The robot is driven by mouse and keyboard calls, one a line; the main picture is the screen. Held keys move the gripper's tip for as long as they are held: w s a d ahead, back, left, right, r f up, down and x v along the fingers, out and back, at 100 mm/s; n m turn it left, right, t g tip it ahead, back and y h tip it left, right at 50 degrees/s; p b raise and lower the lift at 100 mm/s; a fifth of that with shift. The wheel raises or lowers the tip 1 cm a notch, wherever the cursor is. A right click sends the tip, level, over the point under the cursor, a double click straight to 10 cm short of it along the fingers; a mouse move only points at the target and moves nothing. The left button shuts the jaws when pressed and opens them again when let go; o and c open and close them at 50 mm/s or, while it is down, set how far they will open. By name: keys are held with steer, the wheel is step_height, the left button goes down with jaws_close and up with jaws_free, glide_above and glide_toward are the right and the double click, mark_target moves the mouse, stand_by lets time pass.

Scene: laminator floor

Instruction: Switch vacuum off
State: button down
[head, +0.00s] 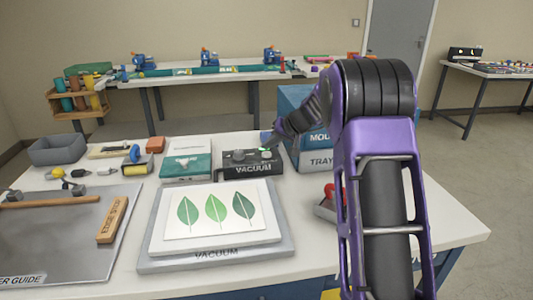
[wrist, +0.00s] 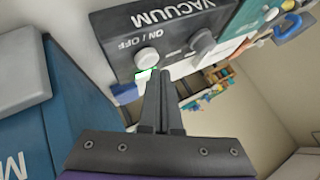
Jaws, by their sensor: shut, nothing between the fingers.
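The vacuum control box (head: 248,169) is dark grey with "VACUUM" on its front and stands at the back of the white table. Its lettered face fills the upper part of the wrist view (wrist: 120,33), tilted. A pale button (wrist: 146,58) sits beside the "ON / OFF" lettering, and a round grey knob (wrist: 202,42) is to its right. A green glow shows beside the pale button and on the box in the head view. My gripper (wrist: 162,73) is shut and empty, its fingertips close beside the pale button. I cannot tell whether they touch it.
A blue mould tray box (head: 310,155) stands right of the control box, close to my arm. A teal-fronted box (head: 186,167) stands to its left. The vacuum plate (head: 160,262) with a leaf sheet (head: 216,209) lies in front. A red-knobbed item (head: 328,190) is partly hidden by my arm.

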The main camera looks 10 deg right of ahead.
mark_target(268, 155)
steer(key=shift+f, duration=0.25)
steer(key=shift+f, duration=0.4)
stand_by(0.4)
steer(key=shift+r, duration=0.1)
steer(key=shift+r+p, duration=0.3)
steer(key=shift+r, duration=0.4)
steer(key=shift+r, duration=0.1)
step_height(268, 155, up, 6)
steer(key=p, duration=0.3)
steer(key=shift+p, duration=0.3)
steer(key=shift+a, duration=0.1)
